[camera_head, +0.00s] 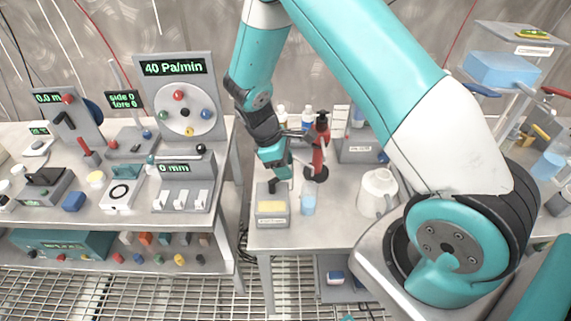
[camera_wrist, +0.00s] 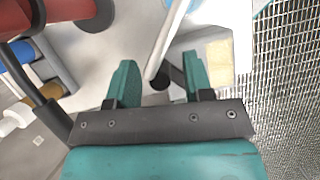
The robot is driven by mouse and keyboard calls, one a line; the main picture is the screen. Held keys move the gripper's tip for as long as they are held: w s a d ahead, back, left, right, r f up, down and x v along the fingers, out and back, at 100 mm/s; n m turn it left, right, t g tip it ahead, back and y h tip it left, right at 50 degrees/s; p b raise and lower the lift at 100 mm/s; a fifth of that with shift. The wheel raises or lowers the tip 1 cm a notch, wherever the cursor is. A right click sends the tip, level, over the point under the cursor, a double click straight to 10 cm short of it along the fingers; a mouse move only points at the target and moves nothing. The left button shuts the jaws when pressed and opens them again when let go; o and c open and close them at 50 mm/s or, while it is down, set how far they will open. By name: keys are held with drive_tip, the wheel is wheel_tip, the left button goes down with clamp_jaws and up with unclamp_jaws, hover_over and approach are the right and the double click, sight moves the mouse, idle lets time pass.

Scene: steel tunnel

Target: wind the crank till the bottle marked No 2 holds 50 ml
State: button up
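My gripper (camera_head: 275,165) hangs over the middle bench, left of a red and black upright device (camera_head: 319,150). In the wrist view my gripper (camera_wrist: 160,78) is open, its two teal fingers apart. A pale rod (camera_wrist: 168,40) with a dark end (camera_wrist: 160,82) shows between the fingers, with gaps on both sides; I cannot tell whether it is the crank. Small white bottles with blue caps (camera_head: 307,115) stand behind the device. A light blue cup (camera_head: 308,204) stands in front. No mark No 2 and no fill level can be read.
A white jug (camera_head: 377,190) stands to the right. The left bench (camera_head: 130,212) carries several instruments with displays. A gap with floor grating separates the benches.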

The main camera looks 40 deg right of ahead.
drive_tip(key=b+v, duration=0.2)
drive_tip(key=v, duration=1.5)
drive_tip(key=shift+a+r, duration=0.15)
drive_tip(key=shift+a, duration=0.05)
drive_tip(key=shift+c, duration=0.2)
